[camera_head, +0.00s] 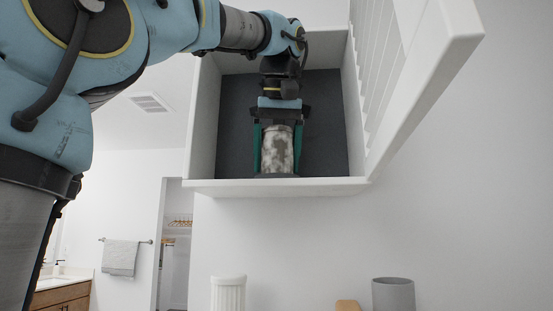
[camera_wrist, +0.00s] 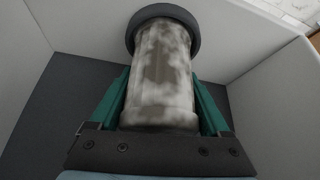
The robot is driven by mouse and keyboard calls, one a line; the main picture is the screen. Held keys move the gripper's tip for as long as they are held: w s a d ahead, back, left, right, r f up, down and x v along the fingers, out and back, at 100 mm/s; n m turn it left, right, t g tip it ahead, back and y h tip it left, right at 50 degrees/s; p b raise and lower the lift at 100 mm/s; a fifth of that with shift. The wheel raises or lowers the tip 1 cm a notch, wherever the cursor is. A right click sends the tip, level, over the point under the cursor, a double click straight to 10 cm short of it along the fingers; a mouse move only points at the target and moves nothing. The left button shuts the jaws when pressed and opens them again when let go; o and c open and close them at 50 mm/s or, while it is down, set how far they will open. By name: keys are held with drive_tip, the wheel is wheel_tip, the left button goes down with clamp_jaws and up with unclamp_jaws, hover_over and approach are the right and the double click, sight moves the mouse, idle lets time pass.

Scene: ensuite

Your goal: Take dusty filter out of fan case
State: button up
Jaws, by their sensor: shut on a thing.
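The dusty filter (camera_head: 278,150) is a cylinder with blotchy grey-brown dirt on a pale surface. It is inside the open fan case (camera_head: 206,135), a white box with a dark grey back, high on the wall. My gripper (camera_head: 276,150) reaches into the case, with its green fingers on both sides of the filter, shut on it. In the wrist view the filter (camera_wrist: 165,75) fills the space between the fingers, and a dark round cap (camera_wrist: 165,20) is at its far end. Whether the filter touches the case's lower wall cannot be told.
The case's slatted white cover (camera_head: 440,70) hangs open to the right. Below are a white ribbed container (camera_head: 228,293), a grey cylinder (camera_head: 393,295) and a small wooden thing (camera_head: 347,306). A towel (camera_head: 121,257) hangs far left. The wall at right is clear.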

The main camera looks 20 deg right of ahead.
drive_tip(key=shift+r, duration=0.95)
